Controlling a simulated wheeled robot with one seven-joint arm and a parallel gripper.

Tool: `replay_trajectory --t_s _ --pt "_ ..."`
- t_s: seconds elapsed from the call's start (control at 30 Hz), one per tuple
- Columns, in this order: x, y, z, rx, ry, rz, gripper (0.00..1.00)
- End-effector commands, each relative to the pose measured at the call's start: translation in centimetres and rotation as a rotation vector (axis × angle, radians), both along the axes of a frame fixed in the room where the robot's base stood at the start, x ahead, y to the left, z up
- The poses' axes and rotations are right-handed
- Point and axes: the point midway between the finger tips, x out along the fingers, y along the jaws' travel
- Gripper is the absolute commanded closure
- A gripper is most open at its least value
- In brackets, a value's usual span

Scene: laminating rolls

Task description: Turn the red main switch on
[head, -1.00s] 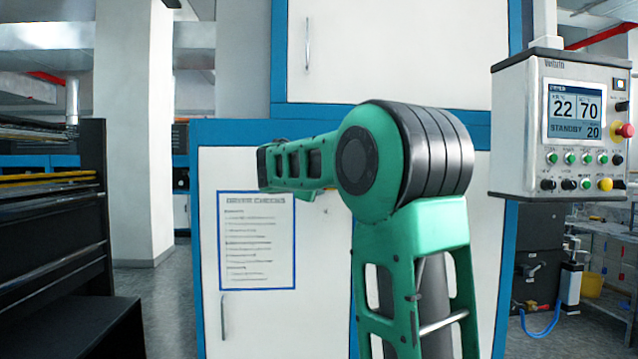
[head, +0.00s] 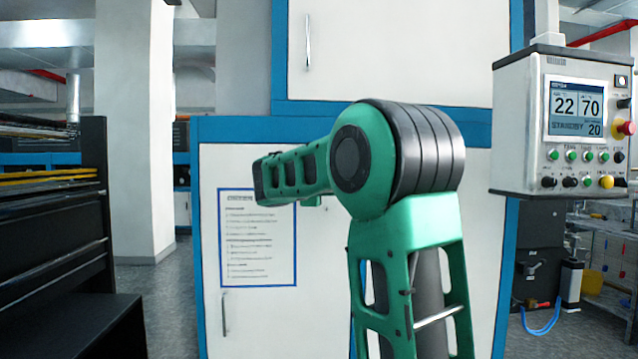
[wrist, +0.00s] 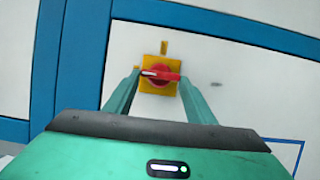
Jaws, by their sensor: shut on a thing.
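The red main switch (wrist: 160,75) is a red rotary knob on a yellow square plate (wrist: 147,85), fixed to the white cabinet panel in the wrist view. Its handle lies about level across the plate. My gripper (wrist: 158,74) has one green finger on each side of the handle and is shut on it. The switch and my fingertips do not show in the head view, where my green arm reaches toward the cabinet.
A checklist sheet (head: 258,238) is on the cabinet door (head: 325,275). A dark machine (head: 55,240) stands at the left, with open floor beside it.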

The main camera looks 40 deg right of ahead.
Motion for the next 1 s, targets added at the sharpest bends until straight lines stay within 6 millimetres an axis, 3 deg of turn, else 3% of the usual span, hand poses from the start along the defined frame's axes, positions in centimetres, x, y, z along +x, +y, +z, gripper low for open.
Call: replay_trajectory --t_s 0.07,0.1,0.17,0.57,1.0 --pt "0.6 0.6 -0.5 0.006 0.007 0.015 0.72" --pt "0.6 0.6 -0.5 0.006 0.007 0.015 0.45" --pt "0.5 0.5 -0.5 0.006 0.007 0.014 0.31" --pt "-0.1 0.7 -0.2 0.003 0.002 0.005 0.31" --pt "-3.7 7.2 -0.3 0.003 0.003 0.009 0.31"
